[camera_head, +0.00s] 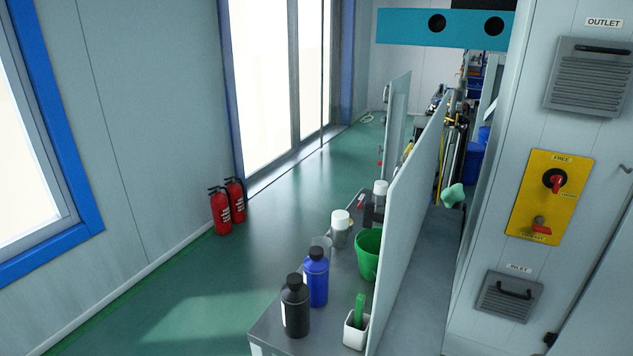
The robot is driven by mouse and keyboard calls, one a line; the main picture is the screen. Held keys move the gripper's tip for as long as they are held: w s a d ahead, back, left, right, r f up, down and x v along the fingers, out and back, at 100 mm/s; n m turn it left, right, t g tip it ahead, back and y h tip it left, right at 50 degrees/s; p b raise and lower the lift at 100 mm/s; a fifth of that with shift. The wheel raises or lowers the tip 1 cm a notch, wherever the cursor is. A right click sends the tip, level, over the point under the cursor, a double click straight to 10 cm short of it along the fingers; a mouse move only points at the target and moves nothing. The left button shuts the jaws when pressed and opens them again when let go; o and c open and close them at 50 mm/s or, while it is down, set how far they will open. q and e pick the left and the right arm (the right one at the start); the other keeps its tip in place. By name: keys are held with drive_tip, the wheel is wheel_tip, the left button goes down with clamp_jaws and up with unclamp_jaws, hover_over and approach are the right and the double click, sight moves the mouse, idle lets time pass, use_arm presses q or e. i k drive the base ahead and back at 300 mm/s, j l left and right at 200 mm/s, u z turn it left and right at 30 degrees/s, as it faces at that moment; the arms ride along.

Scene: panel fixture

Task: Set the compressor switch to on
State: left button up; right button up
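A yellow switch plate (525,190) is on the light grey cabinet face at the right. It carries a red rotary knob (555,182) on a black round base, under a label that seems to read FREE. Below it is a second red handle (541,229) on a grey mount, above a label too small to read. I cannot tell which of the two is the compressor switch, nor its setting. Neither of my grippers is in view.
A vent labelled OUTLET (590,80) is above the plate, and an INLET cover (509,296) with a black handle is below it. A panel (410,210) stands left of the cabinet, beside a bench with bottles (316,280). Green floor is open at left.

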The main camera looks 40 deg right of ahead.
sight(371, 216)
drive_tip(key=i+z, duration=0.15)
drive_tip(key=z, duration=0.3)
drive_tip(key=i+j+z, duration=0.15)
drive_tip(key=z, duration=0.35)
drive_tip(key=i+j+z, duration=0.1)
drive_tip(key=z, duration=0.35)
drive_tip(key=j+z, duration=0.25)
drive_tip(key=z, duration=0.25)
drive_tip(key=j+z, duration=0.75)
drive_tip(key=j, duration=0.1)
